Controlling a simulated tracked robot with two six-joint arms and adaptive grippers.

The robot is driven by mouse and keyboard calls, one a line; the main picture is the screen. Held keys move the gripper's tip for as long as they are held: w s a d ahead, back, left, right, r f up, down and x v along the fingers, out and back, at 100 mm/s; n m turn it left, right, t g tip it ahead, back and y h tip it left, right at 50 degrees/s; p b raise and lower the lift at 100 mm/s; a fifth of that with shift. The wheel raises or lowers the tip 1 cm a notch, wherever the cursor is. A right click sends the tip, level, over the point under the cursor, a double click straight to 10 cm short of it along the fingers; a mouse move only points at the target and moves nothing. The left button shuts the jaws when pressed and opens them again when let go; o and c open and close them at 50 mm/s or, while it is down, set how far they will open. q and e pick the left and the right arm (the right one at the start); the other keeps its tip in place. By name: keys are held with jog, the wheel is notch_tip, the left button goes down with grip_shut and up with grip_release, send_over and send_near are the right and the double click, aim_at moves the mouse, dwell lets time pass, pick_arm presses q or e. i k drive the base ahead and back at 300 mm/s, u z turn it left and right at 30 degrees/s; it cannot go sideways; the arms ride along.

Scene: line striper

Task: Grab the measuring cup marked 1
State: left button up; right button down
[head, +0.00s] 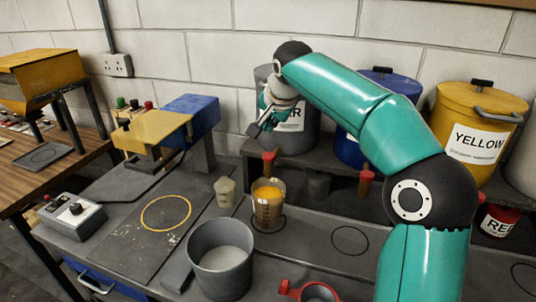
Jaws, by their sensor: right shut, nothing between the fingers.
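No mark reading 1 is legible on any cup here. A clear cup with orange liquid (268,212) stands on the grey bench, by a drawn circle. A smaller pale cup (225,192) stands to its left. A red-handled cup (318,293) is partly cut off at the bottom edge. My right gripper (254,129) is shut and empty, in front of the grey lidded drum (296,138) at the back, above and apart from the cups. My left gripper is not in view.
A large grey bucket (221,262) stands at the front. Blue (350,150) and yellow (470,117) drums stand at the back right. A yellow-topped machine (152,132) and a control box (71,217) are on the left. The circle (350,240) right of the orange cup is empty.

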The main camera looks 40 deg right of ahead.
aim_at(268, 204)
jog(key=k, duration=1.5)
